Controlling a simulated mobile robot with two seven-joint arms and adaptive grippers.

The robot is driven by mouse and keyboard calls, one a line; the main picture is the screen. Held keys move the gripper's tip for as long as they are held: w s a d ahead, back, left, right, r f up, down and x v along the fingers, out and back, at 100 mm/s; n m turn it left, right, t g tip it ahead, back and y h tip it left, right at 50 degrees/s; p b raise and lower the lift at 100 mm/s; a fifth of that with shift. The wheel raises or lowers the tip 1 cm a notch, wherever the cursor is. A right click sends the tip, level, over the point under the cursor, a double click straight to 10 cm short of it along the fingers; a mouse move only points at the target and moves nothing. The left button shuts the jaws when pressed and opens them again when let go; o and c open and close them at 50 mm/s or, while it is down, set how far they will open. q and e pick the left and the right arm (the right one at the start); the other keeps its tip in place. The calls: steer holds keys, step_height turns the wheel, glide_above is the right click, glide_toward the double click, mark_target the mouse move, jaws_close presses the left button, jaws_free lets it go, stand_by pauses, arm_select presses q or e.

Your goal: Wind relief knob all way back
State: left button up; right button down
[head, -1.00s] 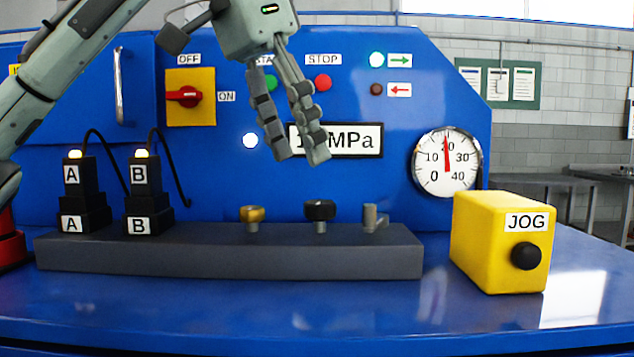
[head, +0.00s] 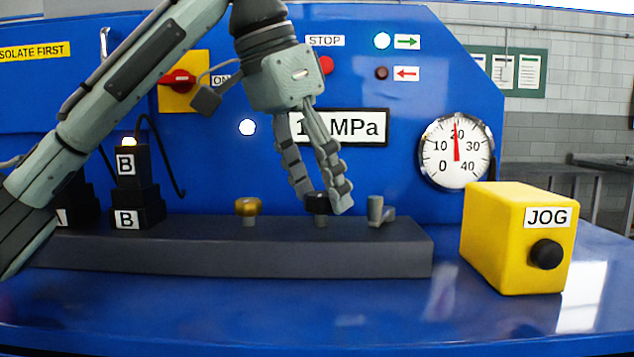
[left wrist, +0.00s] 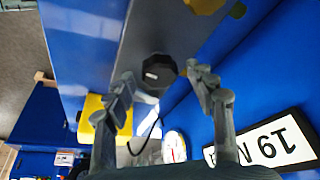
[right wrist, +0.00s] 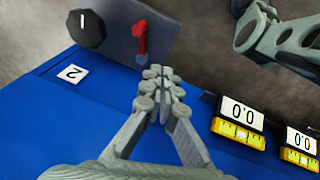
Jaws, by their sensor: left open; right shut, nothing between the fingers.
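A black round knob (head: 317,203) stands on the grey block between a brass knob (head: 247,207) and a small grey lever-like fitting (head: 376,209). No label shows which one is the relief knob. My left gripper (head: 321,199) is open, pointing down over the black knob with a fingertip to either side. In the left wrist view the black knob (left wrist: 158,72) shows between the spread fingers; I cannot tell if they touch it. My right gripper (right wrist: 160,82) is shut and empty, away from the knobs. The pressure gauge (head: 456,165) needle points near 20.
The panel's MPa display (head: 360,128) is partly covered by my left gripper. The right wrist view shows a red lever (right wrist: 140,40) and yellow scales (right wrist: 238,133).

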arm_select(q)
steer(key=c, duration=1.2)
steer(key=shift+o, duration=0.2)
steer(key=shift+s+d+n+t+y, duration=0.1)
steer(key=shift+n+t+y, duration=0.35)
steer(key=shift+n, duration=0.95)
steer(key=shift+n+t+y, duration=0.35)
steer(key=shift+n+y, duration=0.1)
steer(key=shift+n, duration=0.95)
steer(key=n+y, duration=0.1)
steer(key=n, duration=0.1)
steer(key=n+y, duration=0.1)
steer(key=n, duration=0.2)
steer(key=shift+d+r+n, duration=0.1)
steer(key=shift+d+n, duration=0.05)
steer(key=shift+n, duration=0.15)
steer(key=n+y, duration=0.1)
steer(key=n, duration=0.2)
steer(key=shift+d+n, duration=0.1)
steer(key=shift+n, duration=0.2)
steer(key=n+y, duration=0.1)
steer(key=n, duration=0.2)
steer(key=shift+d+n+g+y, duration=0.1)
steer(key=shift+n+g+y, duration=0.2)
steer(key=shift+y, duration=0.1)
steer(key=n+g+y, duration=0.1)
steer(key=n, duration=0.3)
steer(key=shift+w+d+n+g, duration=0.15)
steer(key=shift+n+g, duration=0.55)
steer(key=shift+n, duration=1)
